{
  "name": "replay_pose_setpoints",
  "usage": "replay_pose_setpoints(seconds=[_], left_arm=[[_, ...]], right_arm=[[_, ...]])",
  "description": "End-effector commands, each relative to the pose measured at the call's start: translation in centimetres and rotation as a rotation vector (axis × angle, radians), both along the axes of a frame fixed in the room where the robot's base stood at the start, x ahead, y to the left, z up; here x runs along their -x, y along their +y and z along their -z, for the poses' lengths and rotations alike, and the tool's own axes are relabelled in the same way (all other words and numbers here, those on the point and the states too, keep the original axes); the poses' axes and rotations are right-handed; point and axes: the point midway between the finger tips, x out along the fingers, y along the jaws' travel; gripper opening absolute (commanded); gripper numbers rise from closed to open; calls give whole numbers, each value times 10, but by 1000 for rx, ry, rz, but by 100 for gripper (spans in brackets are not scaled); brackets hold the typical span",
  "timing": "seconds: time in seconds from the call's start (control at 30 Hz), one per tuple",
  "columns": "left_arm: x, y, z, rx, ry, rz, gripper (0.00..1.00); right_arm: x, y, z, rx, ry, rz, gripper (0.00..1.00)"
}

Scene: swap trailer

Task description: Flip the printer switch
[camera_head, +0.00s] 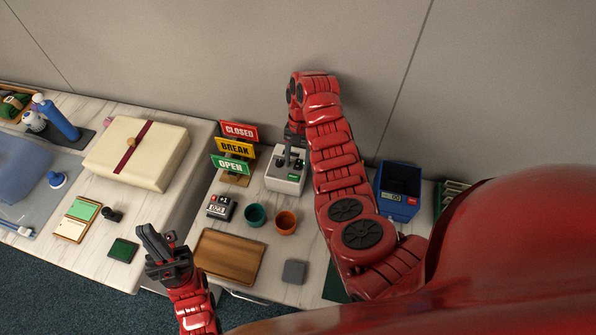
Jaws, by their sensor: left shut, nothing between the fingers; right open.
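A light grey box (282,182) with dark knobs or switches on its top stands on the table near the wall; I cannot read which switch is the printer's. My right gripper (291,158) is over this box, pointing down, with its fingers at the switches; it is open. Whether a finger touches a switch I cannot tell, and the gripper hides part of the box top. My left gripper (150,241) is shut and empty, above the table's front edge, left of the wooden tray and well away from the box.
CLOSED, BREAK and OPEN signs (235,147) stand just left of the box. A small counter (220,207), a green cup (256,215) and an orange cup (286,222) are in front, with a wooden tray (228,257) nearer. A blue bin (397,190) is right of my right arm.

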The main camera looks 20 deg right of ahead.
Motion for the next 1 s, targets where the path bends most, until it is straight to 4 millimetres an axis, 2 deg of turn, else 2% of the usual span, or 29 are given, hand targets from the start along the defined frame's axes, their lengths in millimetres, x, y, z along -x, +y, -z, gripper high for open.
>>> replay_pose_setpoints(seconds=[0.27, 0.33, 0.5, 0.6, 1.0], left_arm=[[0, 0, -20, 0, 0, 0, 0], [0, 0, -26, 0, 0, 0, 0], [0, 0, -39, 0, 0, 0, 0], [0, 0, -39, 0, 0, 0, 0], [0, 0, -44, 0, 0, 0, 0]], right_arm=[[-1, 3, -40, -2, -2, -2, 57], [11, 4, -34, 1, 7, -1, 57], [28, 7, -40, 8, -1, -6, 57], [39, 10, -35, 5, 3, 1, 57], [81, 21, -40, 7, -2, -1, 57]])
